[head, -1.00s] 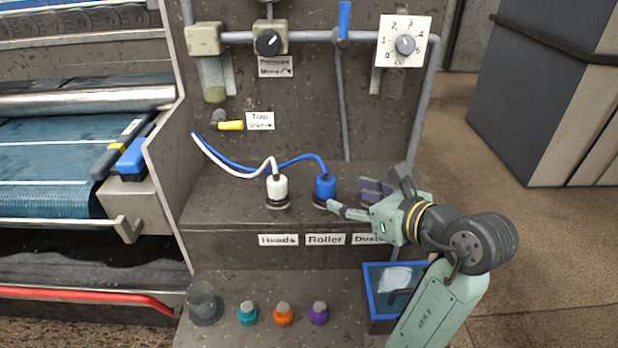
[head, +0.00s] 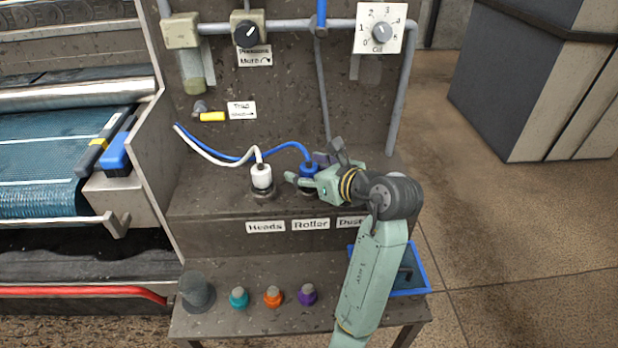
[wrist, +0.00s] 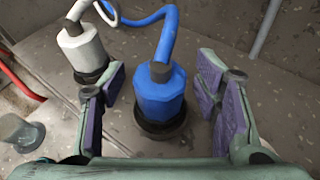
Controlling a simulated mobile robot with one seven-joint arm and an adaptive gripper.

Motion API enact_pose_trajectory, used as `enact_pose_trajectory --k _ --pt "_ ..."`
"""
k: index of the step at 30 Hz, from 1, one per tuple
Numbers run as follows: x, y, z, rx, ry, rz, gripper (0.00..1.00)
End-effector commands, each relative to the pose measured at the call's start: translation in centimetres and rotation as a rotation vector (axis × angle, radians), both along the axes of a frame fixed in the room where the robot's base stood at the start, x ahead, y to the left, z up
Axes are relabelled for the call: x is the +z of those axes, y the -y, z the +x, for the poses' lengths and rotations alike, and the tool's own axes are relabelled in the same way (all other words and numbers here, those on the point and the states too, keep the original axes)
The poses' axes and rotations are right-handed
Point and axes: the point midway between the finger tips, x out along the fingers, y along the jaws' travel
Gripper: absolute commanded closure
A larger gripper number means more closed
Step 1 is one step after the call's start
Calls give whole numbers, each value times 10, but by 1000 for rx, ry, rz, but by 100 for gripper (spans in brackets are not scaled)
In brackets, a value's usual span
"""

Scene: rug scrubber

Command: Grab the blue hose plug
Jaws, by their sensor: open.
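The blue hose plug (wrist: 160,98) stands upright in a dark round socket in the wrist view, with a blue hose (wrist: 152,18) rising from its top. My gripper (wrist: 160,95) is open, with one purple-padded finger on each side of the plug. Gaps show between the pads and the plug, so it is not gripped. In the head view the plug (head: 309,172) is partly hidden by my gripper (head: 312,178), which reaches in from the right.
A white hose plug (wrist: 82,48) stands close by on the left, near my left finger; it also shows in the head view (head: 261,177). Teal (head: 238,298), orange (head: 273,298) and purple (head: 308,296) knobs sit on the lower shelf. A blue-rimmed bin (head: 420,268) is at lower right.

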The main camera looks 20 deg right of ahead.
Motion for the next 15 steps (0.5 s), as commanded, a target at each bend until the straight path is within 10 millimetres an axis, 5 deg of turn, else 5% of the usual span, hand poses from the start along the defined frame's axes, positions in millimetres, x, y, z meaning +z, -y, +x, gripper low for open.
enact_pose_trajectory --k 5,15 --pt "0 0 0 0 0 0 43" --pt "0 0 0 0 1 0 66"
